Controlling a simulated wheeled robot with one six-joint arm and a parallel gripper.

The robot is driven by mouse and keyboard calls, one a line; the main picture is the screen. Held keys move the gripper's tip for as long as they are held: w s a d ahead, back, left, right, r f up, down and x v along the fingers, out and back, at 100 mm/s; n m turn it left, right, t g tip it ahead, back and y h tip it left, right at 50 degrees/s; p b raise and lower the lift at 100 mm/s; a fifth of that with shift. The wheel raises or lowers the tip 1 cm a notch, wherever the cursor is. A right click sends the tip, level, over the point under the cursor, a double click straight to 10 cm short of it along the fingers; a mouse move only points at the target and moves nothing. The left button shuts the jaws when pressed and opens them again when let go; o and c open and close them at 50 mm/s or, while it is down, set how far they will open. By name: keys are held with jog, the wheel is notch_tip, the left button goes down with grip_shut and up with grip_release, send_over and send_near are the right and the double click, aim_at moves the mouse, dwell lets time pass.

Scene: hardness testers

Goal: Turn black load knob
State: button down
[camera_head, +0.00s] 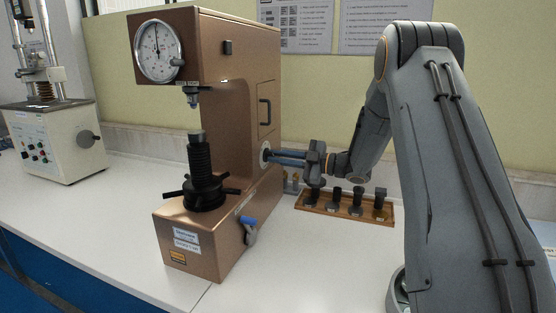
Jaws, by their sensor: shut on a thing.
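A brown hardness tester (243,75) stands on the white bench, with a round dial (158,50) at its upper front. My gripper (272,157) reaches in from the right to the lower right side of the tester. Its long fingers are shut at a round fitting (265,155) on that side, where the load knob appears to be. The black knob itself is mostly hidden by the fingers, and its turn position cannot be told.
A blue-handled lever (249,223) sticks out low on the tester's right side. A wooden rack (325,205) with several dark parts stands below my gripper. A black handwheel (204,193) is at the tester's front. Another machine (55,140) is at far left. The front bench is clear.

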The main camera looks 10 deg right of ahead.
dwell(0.3)
jog(key=c, duration=1.8)
grip_release()
jog(key=shift+b+v, duration=0.7)
jog(key=shift+v, duration=3.25)
jog(key=shift+w, duration=0.1)
